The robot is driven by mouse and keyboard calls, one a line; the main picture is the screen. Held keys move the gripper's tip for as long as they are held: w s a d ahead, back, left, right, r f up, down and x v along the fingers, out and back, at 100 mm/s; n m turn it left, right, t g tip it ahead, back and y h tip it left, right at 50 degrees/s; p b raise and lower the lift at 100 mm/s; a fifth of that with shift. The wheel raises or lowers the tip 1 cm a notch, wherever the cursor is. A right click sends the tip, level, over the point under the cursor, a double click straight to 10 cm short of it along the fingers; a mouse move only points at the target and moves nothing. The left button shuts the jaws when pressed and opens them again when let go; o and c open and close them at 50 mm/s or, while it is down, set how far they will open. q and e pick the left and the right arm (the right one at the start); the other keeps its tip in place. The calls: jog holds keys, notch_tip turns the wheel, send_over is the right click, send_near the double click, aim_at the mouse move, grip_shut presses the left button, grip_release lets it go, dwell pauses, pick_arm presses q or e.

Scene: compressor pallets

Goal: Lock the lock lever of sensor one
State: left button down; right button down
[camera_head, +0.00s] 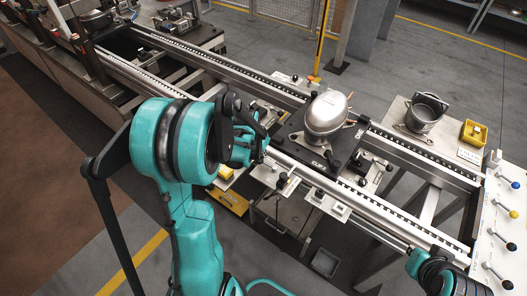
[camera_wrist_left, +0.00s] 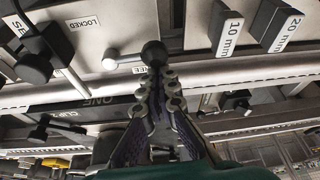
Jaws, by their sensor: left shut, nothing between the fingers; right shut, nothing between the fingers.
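The lock lever shows in the left wrist view as a black ball knob (camera_wrist_left: 154,52) on a short silver rod with a pale pivot at its left. The lever lies beside a partly covered FREE label (camera_wrist_left: 138,71). The LOCKED label (camera_wrist_left: 84,22) is up and left of it. My left gripper (camera_wrist_left: 165,82) is shut, its fingertips right at the knob, touching or nearly touching; nothing is between them. In the head view my left gripper (camera_head: 256,142) is over the conveyor's near rail, and the lever cannot be made out. My right gripper (camera_head: 417,263) is at the lower right, fingers unclear.
A silver compressor (camera_head: 327,114) stands on a dark plate right of my left gripper. Blocks marked 10 mm (camera_wrist_left: 229,31) and 20 mm (camera_wrist_left: 272,24) hang close by. Another black knob (camera_wrist_left: 33,68) is at the left. A grey pot (camera_head: 424,112) and yellow bin (camera_head: 474,132) stand farther right.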

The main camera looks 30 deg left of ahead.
pick_arm(q)
jog(key=s+n, duration=0.1)
jog(key=n, duration=0.1)
jog(key=s+n+y, duration=0.1)
jog(key=n, duration=0.1)
jog(key=shift+s+d+n, duration=0.15)
jog(key=shift+s+n, duration=0.05)
jog(key=shift+n, duration=0.1)
jog(key=n, duration=0.1)
jog(key=s+n+g+y, duration=0.1)
jog(key=n, duration=0.1)
jog(key=shift+s+d+b, duration=0.3)
jog(key=shift+d+b, duration=0.05)
jog(key=shift+d, duration=0.05)
jog(key=shift+s+d, duration=0.4)
jog(key=shift+s, duration=0.1)
pick_arm(e)
jog(key=shift+f, duration=0.4)
